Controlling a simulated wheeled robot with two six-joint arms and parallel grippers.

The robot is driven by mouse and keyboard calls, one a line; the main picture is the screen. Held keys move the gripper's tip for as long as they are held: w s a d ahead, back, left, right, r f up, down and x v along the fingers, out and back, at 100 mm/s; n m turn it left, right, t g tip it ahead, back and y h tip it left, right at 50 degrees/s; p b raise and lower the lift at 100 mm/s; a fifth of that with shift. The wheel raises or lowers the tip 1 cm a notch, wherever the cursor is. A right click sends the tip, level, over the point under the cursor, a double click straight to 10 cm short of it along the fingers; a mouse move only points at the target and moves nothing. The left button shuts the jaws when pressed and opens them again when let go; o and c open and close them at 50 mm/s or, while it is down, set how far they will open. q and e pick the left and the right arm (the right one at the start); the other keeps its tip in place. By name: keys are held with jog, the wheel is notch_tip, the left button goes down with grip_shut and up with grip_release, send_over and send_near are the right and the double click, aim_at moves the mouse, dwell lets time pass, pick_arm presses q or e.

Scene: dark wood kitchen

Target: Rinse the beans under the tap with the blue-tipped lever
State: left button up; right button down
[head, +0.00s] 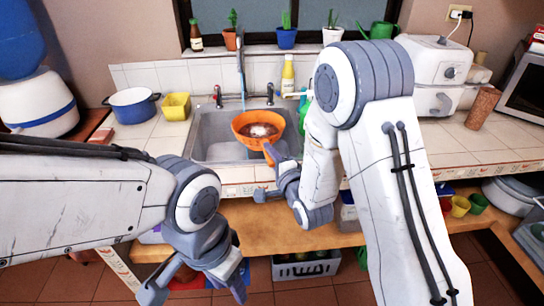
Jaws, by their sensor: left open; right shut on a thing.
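An orange bowl-shaped container (238,120) is held over the sink (210,140), under the spout. Dark reddish-brown beans (250,131) lie in it, with a pale patch among them. My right gripper (269,154) is shut on the container's near side. The tap (240,58) has a tall spout, with a thin bluish stream below it that looks like water. A left lever (218,96) and a right lever (270,92) flank the spout; their tip colours are too small to tell. My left gripper (196,288) is open and empty, low in front of the counter.
A blue pot (133,108) and a yellow container (176,106) stand left of the sink. A yellow bottle (288,76) and a green bottle (303,112) stand at the sink's right. Potted plants line the sill. A lower wooden shelf (270,228) runs beneath the counter.

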aim_at(256, 141)
jog(key=x, duration=0.5)
jog(key=f+x, duration=0.1)
jog(key=x, duration=0.2)
jog(key=shift+a, duration=0.4)
jog(key=shift+b+x, duration=0.55)
jog(key=shift+x, duration=1.15)
jog(key=shift+a+f, duration=0.1)
jog(key=shift+w+d, duration=0.2)
jog(key=shift+d, duration=0.35)
jog(key=shift+a+b, duration=0.15)
jog(key=shift+b, duration=0.2)
jog(key=shift+s+a, duration=0.25)
jog(key=shift+a, duration=0.15)
jog(key=shift+w+d+b, duration=0.1)
jog(key=shift+d+b, duration=0.1)
jog(key=shift+b, duration=0.1)
